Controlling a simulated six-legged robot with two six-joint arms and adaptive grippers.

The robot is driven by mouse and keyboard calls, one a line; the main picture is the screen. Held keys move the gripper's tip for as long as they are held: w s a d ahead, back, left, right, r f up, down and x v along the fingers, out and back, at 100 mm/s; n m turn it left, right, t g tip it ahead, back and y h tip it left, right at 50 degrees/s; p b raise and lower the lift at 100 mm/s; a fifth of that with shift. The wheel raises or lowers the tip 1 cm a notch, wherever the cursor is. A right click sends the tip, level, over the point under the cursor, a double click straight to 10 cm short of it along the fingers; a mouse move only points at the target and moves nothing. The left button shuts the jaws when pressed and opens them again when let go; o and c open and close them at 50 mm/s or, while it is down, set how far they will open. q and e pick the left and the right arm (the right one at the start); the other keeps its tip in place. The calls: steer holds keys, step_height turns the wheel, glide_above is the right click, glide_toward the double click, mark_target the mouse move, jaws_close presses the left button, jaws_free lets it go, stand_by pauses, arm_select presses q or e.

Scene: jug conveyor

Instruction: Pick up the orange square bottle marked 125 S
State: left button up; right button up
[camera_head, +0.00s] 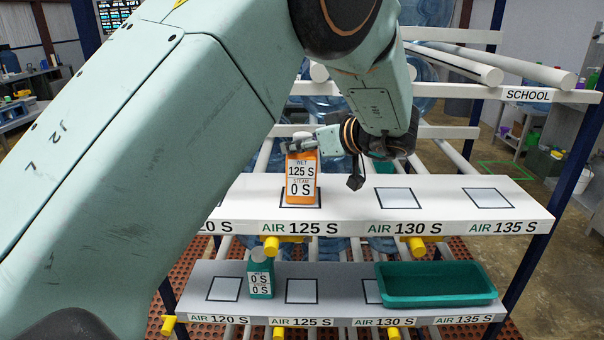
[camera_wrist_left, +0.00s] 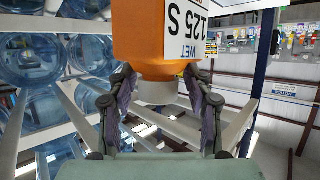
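The orange square bottle (camera_head: 302,195) stands upright on the upper white shelf, inside the outlined square above the AIR 125 S label. Its white label reads WET 125 S and STEAM 0 S. My left gripper (camera_head: 303,141) is at the top of the bottle, reaching in from the right side of it. In the left wrist view the bottle (camera_wrist_left: 140,35) appears upside down. There the fingers of my left gripper (camera_wrist_left: 158,92) are spread on both sides of its pale cap (camera_wrist_left: 157,92), with visible gaps. My right gripper is not in view.
The upper shelf (camera_head: 440,207) has empty squares to the right. On the lower shelf (camera_head: 335,287) stand a green bottle (camera_head: 260,277) marked 0 S and a green tray (camera_head: 437,285). A bar marked SCHOOL (camera_head: 527,95) and rollers run above. Blue water jugs (camera_wrist_left: 30,60) are behind the shelves.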

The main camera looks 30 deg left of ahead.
arm_select(q)
steer(key=shift+s+a+f, duration=0.1)
steer(key=shift+s+a, duration=0.2)
steer(key=shift+s, duration=0.15)
steer(key=c, duration=0.4)
steer(key=shift+w+d+f, duration=0.15)
steer(key=shift+w+d, duration=0.05)
steer(key=shift+w, duration=0.1)
jaws_close()
steer(key=shift+s+a, duration=0.15)
